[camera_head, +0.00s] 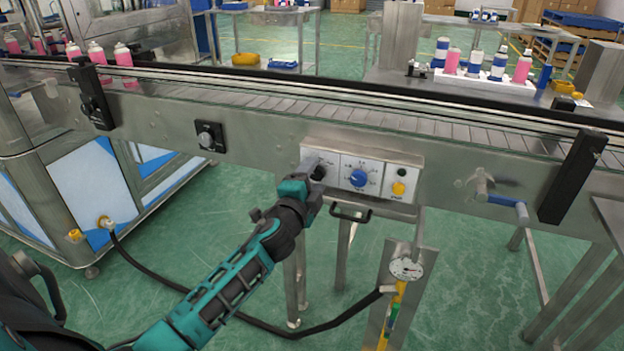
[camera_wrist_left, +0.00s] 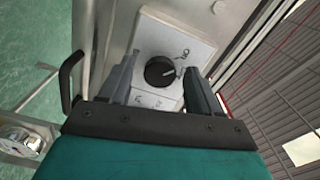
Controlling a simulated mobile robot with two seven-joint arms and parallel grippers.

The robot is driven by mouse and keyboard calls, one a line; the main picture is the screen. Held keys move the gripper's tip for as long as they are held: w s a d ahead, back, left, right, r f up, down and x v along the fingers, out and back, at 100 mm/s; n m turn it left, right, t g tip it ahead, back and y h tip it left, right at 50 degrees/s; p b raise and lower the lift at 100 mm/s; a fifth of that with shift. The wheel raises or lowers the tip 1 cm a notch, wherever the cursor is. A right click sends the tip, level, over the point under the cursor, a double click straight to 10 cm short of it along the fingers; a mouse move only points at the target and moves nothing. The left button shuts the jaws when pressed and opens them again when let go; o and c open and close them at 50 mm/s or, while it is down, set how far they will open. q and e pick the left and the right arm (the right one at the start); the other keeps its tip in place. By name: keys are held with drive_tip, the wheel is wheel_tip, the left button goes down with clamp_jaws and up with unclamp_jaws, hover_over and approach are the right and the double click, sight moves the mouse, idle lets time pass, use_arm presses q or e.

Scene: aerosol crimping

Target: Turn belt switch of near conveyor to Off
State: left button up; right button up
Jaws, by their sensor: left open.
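The near conveyor (camera_head: 270,125) runs across the head view, with a control panel on its front side. The panel's left plate holds the black rotary belt switch (camera_wrist_left: 160,72), seen in the left wrist view with a mark beside it that seems to read "NO" upside down. In the head view the switch is mostly hidden by my left gripper (camera_head: 312,168). My left gripper's fingers (camera_wrist_left: 155,85) are open on either side of the knob; I cannot tell whether they touch it. My right gripper is not in view.
Right of the switch are a blue dial (camera_head: 358,178) and a yellow button (camera_head: 398,189). A black handle (camera_head: 350,214) sits below the panel. A gauge (camera_head: 406,268) stands on a post lower right. Pink bottles (camera_head: 123,55) stand at the back left.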

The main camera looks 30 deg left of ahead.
use_arm(q)
drive_tip(key=v, duration=1.3)
drive_tip(key=shift+w, duration=0.1)
